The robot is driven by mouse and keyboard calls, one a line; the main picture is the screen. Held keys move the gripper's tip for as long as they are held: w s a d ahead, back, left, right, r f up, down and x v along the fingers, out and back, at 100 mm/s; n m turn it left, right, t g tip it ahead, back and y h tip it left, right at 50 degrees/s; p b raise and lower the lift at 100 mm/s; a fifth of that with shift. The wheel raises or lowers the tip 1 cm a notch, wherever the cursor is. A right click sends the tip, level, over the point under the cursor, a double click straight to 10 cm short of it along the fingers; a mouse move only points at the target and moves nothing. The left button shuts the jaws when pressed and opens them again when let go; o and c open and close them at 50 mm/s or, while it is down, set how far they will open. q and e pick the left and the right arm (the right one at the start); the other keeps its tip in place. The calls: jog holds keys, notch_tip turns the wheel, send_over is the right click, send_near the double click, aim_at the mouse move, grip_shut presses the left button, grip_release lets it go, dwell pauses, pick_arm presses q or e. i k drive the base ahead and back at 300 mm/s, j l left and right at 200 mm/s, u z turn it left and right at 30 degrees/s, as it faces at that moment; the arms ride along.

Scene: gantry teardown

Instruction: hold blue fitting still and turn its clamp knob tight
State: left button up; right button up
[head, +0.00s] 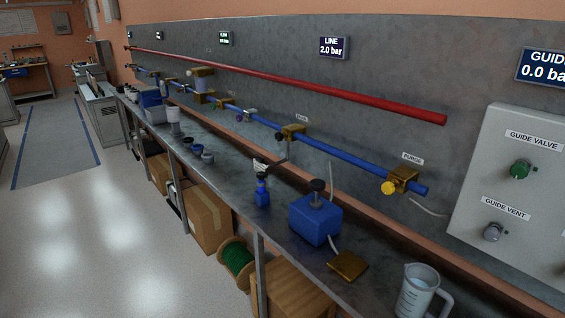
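A blue block (315,221) with a black round knob (317,186) on a stem on top stands on the bench. A small blue bottle-like item (262,193) with a dark top stands on the bench to its left. I cannot tell for sure which blue thing is the fitting, or how tight any knob is. Neither of my grippers shows in the head view.
The grey bench (235,178) runs along the wall, with small dark cups (197,149) farther off. A brass plate (347,265) and a clear jug (418,290) are near. A red pipe (330,87) runs above. A grey valve panel (515,180) is at right. The floor at left is open.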

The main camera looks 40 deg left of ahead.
aim_at(260, 175)
jog(key=i+j+z, duration=0.1)
jog(key=j, duration=0.7)
jog(key=i+j, duration=0.2)
jog(key=j, duration=0.6)
jog(key=i+j+z, duration=0.15)
jog(key=j, duration=1.45)
jog(key=i+j+z, duration=0.15)
jog(key=j, duration=0.65)
